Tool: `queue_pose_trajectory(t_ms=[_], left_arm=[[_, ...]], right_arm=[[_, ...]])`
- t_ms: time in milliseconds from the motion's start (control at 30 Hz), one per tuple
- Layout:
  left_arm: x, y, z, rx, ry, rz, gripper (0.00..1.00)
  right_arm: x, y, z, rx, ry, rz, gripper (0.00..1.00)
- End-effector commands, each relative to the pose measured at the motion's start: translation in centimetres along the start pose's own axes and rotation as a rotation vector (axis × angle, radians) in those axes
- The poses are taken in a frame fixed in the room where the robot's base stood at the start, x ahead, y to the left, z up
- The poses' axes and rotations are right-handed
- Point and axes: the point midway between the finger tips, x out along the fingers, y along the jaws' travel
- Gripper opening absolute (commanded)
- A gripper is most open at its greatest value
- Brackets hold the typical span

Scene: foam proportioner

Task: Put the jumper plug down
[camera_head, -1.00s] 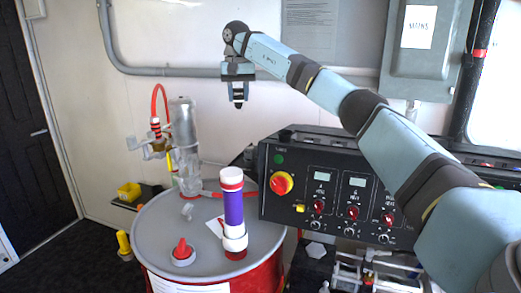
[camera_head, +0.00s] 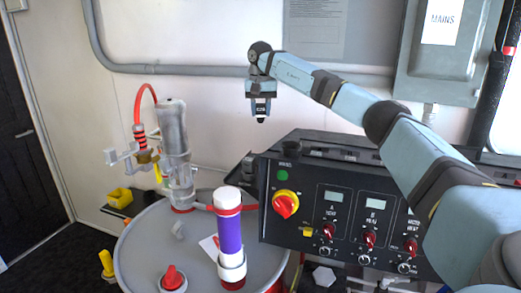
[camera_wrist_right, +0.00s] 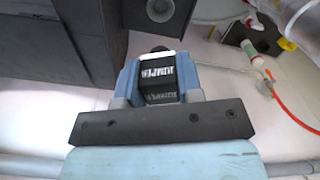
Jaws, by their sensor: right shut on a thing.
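My right gripper (camera_head: 261,112) hangs pointing down in front of the wall, above and left of the black control panel. It is shut on the jumper plug (camera_wrist_right: 159,82), a small black block with a white printed label. The plug also shows between the fingers in the head view (camera_head: 261,108). It is held in the air, clear of the panel and the drum. My left gripper is not in view.
The control panel (camera_head: 345,262) with red knobs fills the lower right. A drum (camera_head: 150,245) carries a purple and white cylinder (camera_head: 229,235), a red-capped fitting (camera_head: 172,279) and a clear pump (camera_head: 175,150). A grey mains box (camera_head: 447,60) is on the wall.

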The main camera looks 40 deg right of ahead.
Motion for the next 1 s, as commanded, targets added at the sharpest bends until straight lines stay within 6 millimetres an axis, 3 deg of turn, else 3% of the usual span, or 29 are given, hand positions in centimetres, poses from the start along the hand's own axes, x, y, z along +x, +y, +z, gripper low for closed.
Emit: queue_pose_trajectory(t_ms=[100, 300, 567, 800, 1000], left_arm=[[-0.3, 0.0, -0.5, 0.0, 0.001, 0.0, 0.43], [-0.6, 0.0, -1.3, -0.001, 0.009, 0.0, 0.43], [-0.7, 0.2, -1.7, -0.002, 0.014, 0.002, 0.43], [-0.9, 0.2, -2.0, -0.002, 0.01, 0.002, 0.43], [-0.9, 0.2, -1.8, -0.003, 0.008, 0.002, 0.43]], right_arm=[[3.3, 0.1, 0.0, -0.001, -0.003, 0.004, 0.1], [7.5, 0.0, 0.1, -0.001, -0.001, 0.002, 0.1], [9.6, 0.0, 0.0, 0.0, -0.001, 0.001, 0.1], [12.9, 0.0, 0.0, 0.0, -0.002, 0.001, 0.1], [13.2, 0.0, 0.0, 0.0, 0.001, -0.001, 0.1]])
